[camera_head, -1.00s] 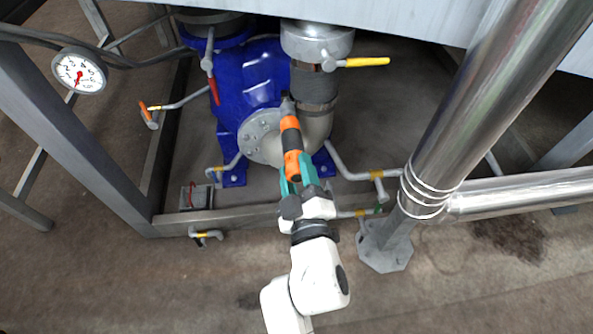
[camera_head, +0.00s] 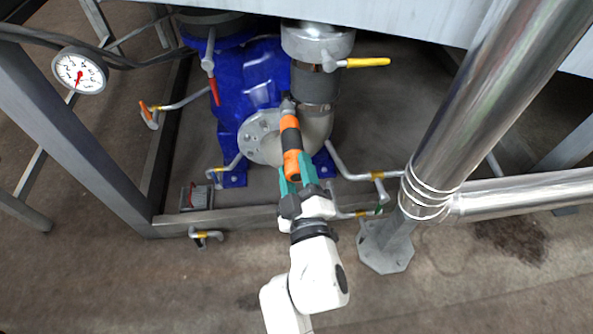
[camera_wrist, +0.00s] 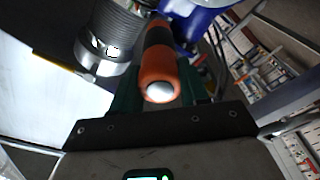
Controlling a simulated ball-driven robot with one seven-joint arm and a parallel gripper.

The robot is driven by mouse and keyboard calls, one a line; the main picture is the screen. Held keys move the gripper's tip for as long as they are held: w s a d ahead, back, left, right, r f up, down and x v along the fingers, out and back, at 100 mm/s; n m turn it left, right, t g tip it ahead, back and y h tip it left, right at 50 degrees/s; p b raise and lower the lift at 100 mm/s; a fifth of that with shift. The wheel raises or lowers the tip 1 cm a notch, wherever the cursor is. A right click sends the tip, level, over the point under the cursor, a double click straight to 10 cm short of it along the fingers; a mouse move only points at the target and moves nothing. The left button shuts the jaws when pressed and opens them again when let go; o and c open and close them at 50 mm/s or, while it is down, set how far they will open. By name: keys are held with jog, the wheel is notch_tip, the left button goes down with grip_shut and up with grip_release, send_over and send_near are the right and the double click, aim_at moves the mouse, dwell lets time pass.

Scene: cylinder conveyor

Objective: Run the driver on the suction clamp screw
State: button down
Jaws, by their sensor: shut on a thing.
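My gripper (camera_head: 298,180) is shut on the orange and black driver (camera_head: 290,137). In the wrist view the driver (camera_wrist: 158,72) lies between the green fingers, its rounded end towards the camera. In the head view its far tip reaches the lower end of the dark ribbed suction hose (camera_head: 314,86), by the grey pipe elbow (camera_head: 319,126). The suction clamp and its screw are too small or hidden behind the driver tip to make out. I cannot tell whether the tip touches the screw.
A blue pump (camera_head: 250,82) with a round flange (camera_head: 257,138) stands left of the driver. A yellow-handled valve (camera_head: 366,62) and a red-handled valve (camera_head: 213,88) hang above. A thick steel post (camera_head: 465,115) stands right of my arm. A pressure gauge (camera_head: 80,71) is at upper left.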

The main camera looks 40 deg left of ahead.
jog(key=shift+x, duration=0.8)
dwell(1.2)
jog(key=shift+s+d+r, duration=0.1)
jog(key=shift+d, duration=0.05)
dwell(1.4)
jog(key=shift+v, duration=1.6)
jog(key=shift+s+r+p, duration=0.1)
jog(key=shift+s+p, duration=0.05)
jog(key=shift+p, duration=0.15)
